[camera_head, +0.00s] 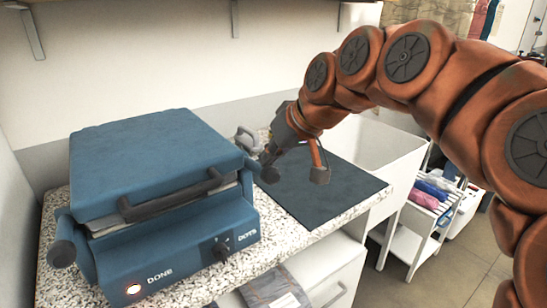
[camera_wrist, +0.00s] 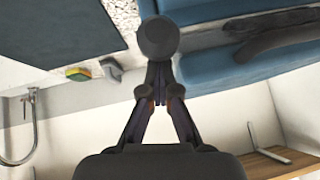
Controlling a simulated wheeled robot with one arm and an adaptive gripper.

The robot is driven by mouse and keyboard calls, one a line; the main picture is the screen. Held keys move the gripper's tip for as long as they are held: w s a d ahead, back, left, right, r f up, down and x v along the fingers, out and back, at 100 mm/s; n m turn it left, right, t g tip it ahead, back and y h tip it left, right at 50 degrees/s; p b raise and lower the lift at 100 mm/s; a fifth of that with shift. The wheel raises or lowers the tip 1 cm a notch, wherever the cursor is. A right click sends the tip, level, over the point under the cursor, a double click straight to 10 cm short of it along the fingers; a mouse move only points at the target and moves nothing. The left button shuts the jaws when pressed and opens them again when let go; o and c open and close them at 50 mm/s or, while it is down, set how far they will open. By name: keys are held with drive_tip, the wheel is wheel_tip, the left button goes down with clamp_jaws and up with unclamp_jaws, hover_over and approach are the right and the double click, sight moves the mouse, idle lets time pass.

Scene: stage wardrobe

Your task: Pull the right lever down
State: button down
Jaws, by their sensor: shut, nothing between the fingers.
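A blue press machine (camera_head: 150,160) stands on the speckled counter, its lid closed or nearly closed, with a dark front handle (camera_head: 175,195). The right lever's dark round knob (camera_head: 270,174) is at the machine's right side. My gripper (camera_head: 267,158) is shut and empty, right by that knob. In the wrist view the knob (camera_wrist: 158,38) is just beyond my fingertips (camera_wrist: 160,72); I cannot tell whether they touch it. The left lever's knob (camera_head: 62,253) sits low at the machine's front left. The right lever's shaft is mostly hidden.
A dark mat (camera_head: 335,195) lies right of the machine, with a white sink (camera_head: 375,145) behind it. A sponge (camera_wrist: 78,74) shows in the wrist view. A white cart (camera_head: 405,240) stands beyond the counter.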

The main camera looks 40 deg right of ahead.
drive_tip(key=shift+s+a+f, duration=0.1)
drive_tip(key=shift+f, duration=0.35)
drive_tip(key=shift+r, duration=0.1)
drive_tip(key=s+d+r, duration=0.1)
drive_tip(key=s+r, duration=0.4)
drive_tip(key=r, duration=0.7)
drive_tip(key=shift+s+d+r+p, duration=0.2)
drive_tip(key=shift+r+p, duration=0.1)
drive_tip(key=shift+p, duration=0.15)
drive_tip(key=shift+w, duration=0.1)
